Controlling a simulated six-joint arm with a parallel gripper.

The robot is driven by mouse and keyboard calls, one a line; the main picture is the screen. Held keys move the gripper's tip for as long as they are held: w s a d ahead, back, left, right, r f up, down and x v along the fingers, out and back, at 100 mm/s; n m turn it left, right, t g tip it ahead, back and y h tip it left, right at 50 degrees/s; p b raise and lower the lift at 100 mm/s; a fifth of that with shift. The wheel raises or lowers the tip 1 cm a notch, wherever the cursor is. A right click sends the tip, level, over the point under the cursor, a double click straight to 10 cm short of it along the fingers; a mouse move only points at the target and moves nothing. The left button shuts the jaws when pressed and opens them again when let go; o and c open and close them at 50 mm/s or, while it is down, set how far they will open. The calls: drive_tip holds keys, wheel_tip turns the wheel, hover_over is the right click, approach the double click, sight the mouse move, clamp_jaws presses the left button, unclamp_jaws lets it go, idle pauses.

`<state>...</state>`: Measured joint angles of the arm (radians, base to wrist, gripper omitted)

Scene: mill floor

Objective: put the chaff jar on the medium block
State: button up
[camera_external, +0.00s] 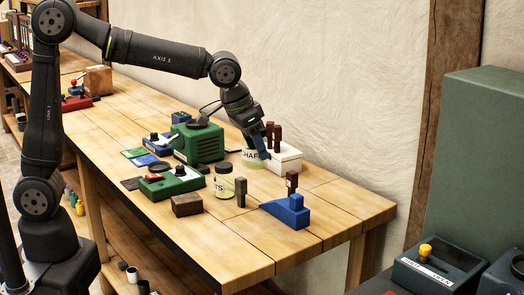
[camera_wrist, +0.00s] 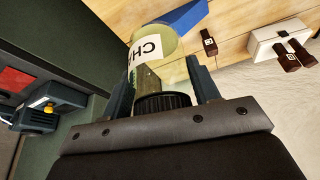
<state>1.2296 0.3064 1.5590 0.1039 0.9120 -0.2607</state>
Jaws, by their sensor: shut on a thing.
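The chaff jar (camera_external: 254,159) is pale, with a white label reading in part "HAF". My gripper (camera_external: 260,146) is shut on it, beside the white holder. In the wrist view the jar (camera_wrist: 165,45) shows its "CHA" label and dark lid between the two fingers of my gripper (camera_wrist: 160,75). I cannot tell whether its base touches the table. A low brown wooden block (camera_external: 187,205) lies near the table's front edge, left of the other jar. No size mark shows on it, so I cannot tell whether it is the medium block.
A jar labelled "TS" (camera_external: 223,184) stands beside a dark upright piece (camera_external: 241,192). A blue holder (camera_external: 287,212) and white holder (camera_external: 288,157) carry brown pieces. A green machine (camera_external: 198,143) and green box (camera_external: 172,183) lie left. The right table end (camera_external: 350,205) is clear.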

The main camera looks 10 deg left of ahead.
drive_tip(key=s+a+f+n+t, duration=0.1)
drive_tip(key=s+a, duration=0.1)
drive_tip(key=a, duration=0.7)
drive_tip(key=s+a+f+n, duration=0.1)
drive_tip(key=s+a+n, duration=0.1)
drive_tip(key=a, duration=0.6)
hover_over(186, 198)
wheel_tip(186, 198, down, 8)
drive_tip(key=shift+w+f, duration=0.15)
drive_tip(key=shift+f, duration=1.7)
drive_tip(key=shift+f, duration=0.1)
drive_tip(key=o, duration=1.2)
drive_tip(key=v, duration=1.2)
drive_tip(key=shift+d, duration=0.25)
